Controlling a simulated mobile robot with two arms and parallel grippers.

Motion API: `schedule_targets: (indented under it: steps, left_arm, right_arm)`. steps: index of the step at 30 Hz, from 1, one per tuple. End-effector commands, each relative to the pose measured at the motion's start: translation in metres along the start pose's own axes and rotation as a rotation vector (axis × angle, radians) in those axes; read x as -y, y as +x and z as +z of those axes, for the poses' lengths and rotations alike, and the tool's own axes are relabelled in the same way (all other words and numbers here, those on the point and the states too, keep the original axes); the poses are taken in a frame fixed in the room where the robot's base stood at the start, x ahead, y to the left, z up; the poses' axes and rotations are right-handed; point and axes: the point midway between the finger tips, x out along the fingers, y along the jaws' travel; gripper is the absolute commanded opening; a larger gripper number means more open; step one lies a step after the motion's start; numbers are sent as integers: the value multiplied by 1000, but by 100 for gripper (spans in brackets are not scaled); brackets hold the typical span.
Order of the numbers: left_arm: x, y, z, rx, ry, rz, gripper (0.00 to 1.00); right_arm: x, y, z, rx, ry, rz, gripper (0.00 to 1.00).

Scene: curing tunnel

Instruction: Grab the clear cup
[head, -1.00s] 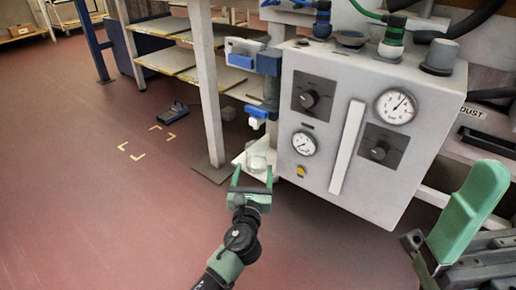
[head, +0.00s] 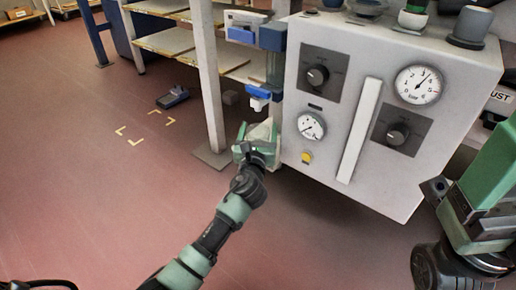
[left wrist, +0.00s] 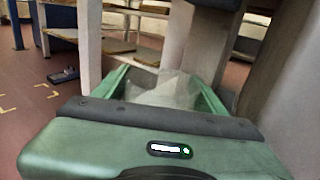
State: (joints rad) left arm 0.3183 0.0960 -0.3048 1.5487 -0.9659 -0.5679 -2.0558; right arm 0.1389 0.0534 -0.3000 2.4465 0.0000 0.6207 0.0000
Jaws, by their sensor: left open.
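The clear cup (left wrist: 163,88) is see-through and faint. In the left wrist view it shows between the two green fingers of my left gripper (left wrist: 160,85), a little beyond the palm. In the head view the cup (head: 262,131) is mostly hidden by my left gripper (head: 258,132), at the left side of the grey control box. The left gripper is open, with its fingers on either side of the cup; I cannot tell whether they touch it. A green and grey part of my right arm (head: 485,195) is at the right edge; its jaws are unclear.
The grey control box (head: 345,150) with gauges and knobs stands close right of the left gripper. A blue and clear filter unit (head: 262,62) hangs just above it. A pale post (head: 209,90) and shelves (head: 190,70) stand left.

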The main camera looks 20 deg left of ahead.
Motion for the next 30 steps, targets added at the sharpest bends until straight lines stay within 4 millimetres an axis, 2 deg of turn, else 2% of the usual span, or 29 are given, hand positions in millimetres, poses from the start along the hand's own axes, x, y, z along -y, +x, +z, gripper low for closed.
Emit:
schedule_targets:
  steps: [7, 12, 14, 23, 30]
  left_arm:
    - [0, 2, 1, 0, -1, -1, 71]
    - [0, 2, 1, 0, -1, -1, 24]
    - [0, 2, 1, 1, -1, -1, 10]
    - [0, 2, 2, 1, -1, -1, 10]
    - [0, 2, 12, 1, -1, -1, 10]
  right_arm:
    - [0, 1, 0, -2, 0, -1, 87]
    - [0, 1, 0, -2, 0, -1, 87]
    - [0, 1, 0, -2, 0, -1, 87]
    - [0, 2, 0, -3, 0, -1, 87]
    - [-1, 6, -1, -2, 2, 5, 87]
